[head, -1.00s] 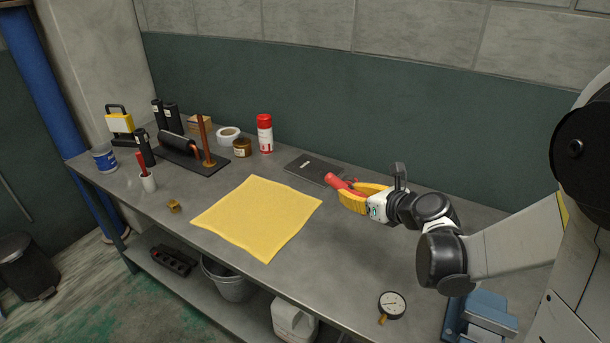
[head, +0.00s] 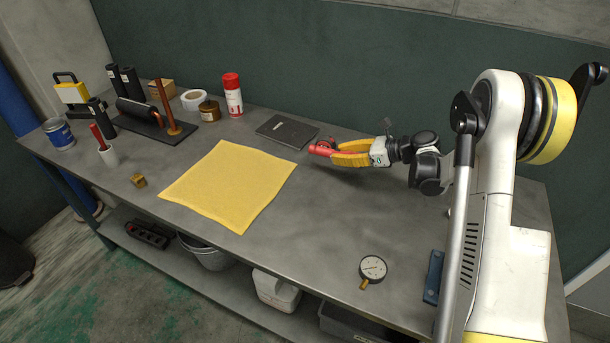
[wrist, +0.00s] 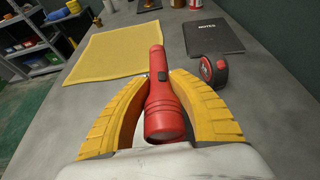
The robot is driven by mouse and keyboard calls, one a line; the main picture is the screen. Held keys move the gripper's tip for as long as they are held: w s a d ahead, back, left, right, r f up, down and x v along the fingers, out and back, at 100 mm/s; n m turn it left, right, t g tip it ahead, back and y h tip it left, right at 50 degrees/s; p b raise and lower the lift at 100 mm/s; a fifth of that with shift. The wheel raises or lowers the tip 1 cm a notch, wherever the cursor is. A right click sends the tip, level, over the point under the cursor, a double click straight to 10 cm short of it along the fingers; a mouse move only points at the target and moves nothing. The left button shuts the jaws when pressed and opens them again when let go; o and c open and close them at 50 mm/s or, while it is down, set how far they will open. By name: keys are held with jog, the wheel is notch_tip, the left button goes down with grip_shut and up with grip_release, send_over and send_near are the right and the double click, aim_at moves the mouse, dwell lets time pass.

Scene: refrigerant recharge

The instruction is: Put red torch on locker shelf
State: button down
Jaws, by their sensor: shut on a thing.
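In the head view the torch (head: 320,149) shows at the tip of my gripper (head: 338,153), close above the workbench, right of the dark notebook. I cannot tell whether it touches the bench. No locker shelf can be made out for certain. A grey shelving unit (wrist: 38,48) with coloured items shows at the far left of the wrist view.
A yellow cloth (head: 230,185) lies on the workbench (head: 330,220). A dark notebook (head: 287,131), red spray can (head: 232,95) and jars stand behind. A red and black tape measure (wrist: 213,71) sits beside the torch. A pressure gauge (head: 373,269) lies near the front edge.

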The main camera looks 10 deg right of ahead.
jog(key=b, duration=0.2)
send_over(320, 184)
notch_tip(320, 184, down, 4)
jog(key=shift+w+r, duration=0.1)
jog(key=shift+f+b, duration=0.65)
jog(key=shift+f, duration=1.2)
jog(key=shift+f, duration=0.1)
jog(key=shift+f, duration=0.2)
jog(key=c, duration=1.2)
grip_release()
jog(key=shift+r, duration=0.1)
